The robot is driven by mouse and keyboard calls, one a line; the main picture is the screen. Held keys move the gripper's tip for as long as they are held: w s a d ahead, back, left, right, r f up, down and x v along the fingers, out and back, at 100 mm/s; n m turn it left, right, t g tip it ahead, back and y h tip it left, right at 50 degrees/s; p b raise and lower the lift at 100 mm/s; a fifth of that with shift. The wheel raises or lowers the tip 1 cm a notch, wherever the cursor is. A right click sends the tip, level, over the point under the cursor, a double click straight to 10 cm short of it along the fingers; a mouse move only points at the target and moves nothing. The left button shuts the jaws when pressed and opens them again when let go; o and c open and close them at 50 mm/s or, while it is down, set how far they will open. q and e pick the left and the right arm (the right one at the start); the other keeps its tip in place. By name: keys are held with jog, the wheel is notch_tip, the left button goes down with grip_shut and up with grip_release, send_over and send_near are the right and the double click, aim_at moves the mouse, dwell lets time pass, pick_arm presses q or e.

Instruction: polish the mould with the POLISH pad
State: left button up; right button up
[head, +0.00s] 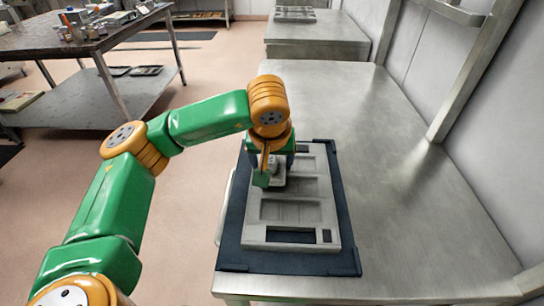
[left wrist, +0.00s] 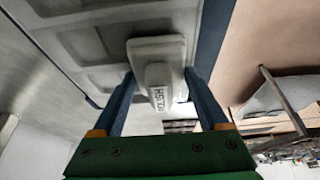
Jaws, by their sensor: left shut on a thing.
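The mould (head: 317,211) is a grey slab with several rectangular recesses, lying flat on a dark mat (head: 235,228) on the steel table. My left gripper (head: 272,172) is over the far left part of the mould, pointing down. It is shut on the pale grey POLISH pad (left wrist: 170,50), holding it by its raised grip. In the left wrist view, part of the lettering shows on the grip, and the pad lies against or just over the mould (left wrist: 85,42); I cannot tell if they touch. In the head view the gripper partly hides the pad (head: 279,181). My right gripper is not in view.
The steel table (head: 385,200) is clear to the right of the mat. A wall with a metal frame (head: 470,75) stands along its right side. A second steel table (head: 315,35) is beyond. A dark workbench (head: 60,42) with assorted items is at the far left.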

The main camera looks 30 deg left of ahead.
aim_at(270, 195)
pick_arm(q)
jog(key=shift+s+d+b, duration=0.2)
jog(key=shift+s+d, duration=0.2)
jog(key=shift+s, duration=0.45)
jog(key=shift+s+d+b, duration=0.25)
jog(key=shift+s+d, duration=0.2)
jog(key=shift+s, duration=0.4)
jog(key=shift+s+d+b, duration=0.2)
jog(key=shift+s+d, duration=0.2)
jog(key=shift+s, duration=0.45)
jog(key=shift+s+d, duration=0.2)
jog(key=shift+s, duration=0.25)
jog(key=shift+s+d, duration=0.2)
jog(key=shift+s, duration=0.25)
jog(key=shift+s+d, duration=0.35)
jog(key=shift+s, duration=0.35)
jog(key=shift+r, duration=0.1)
notch_tip(270, 195, up, 8)
jog(key=p, duration=0.6)
jog(key=shift+p, duration=0.3)
